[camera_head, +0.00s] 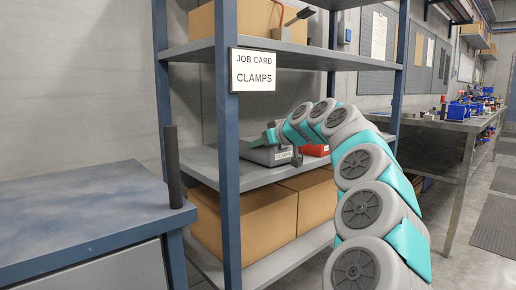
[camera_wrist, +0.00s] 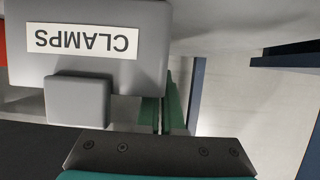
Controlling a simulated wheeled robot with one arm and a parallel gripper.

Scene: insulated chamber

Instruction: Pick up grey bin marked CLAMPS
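The grey bin marked CLAMPS (camera_head: 268,155) stands on the middle shelf of the blue-framed rack, its label facing out. In the wrist view the bin (camera_wrist: 150,70) fills the upper left, its label upside down and a grey block-like grip (camera_wrist: 78,102) sticking out from it. My gripper (camera_head: 272,134) is at the bin's top in the head view. In the wrist view its two green fingers (camera_wrist: 162,112) are close together beside the grip, which is not between them. Their tips are partly hidden behind the bin, so I cannot tell if they touch it.
A red bin (camera_head: 316,150) stands just right of the grey one. A job card sign (camera_head: 253,71) hangs on the rack post (camera_head: 228,170). Cardboard boxes (camera_head: 245,222) fill the shelf below. A blue-topped bench (camera_head: 80,215) is at left.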

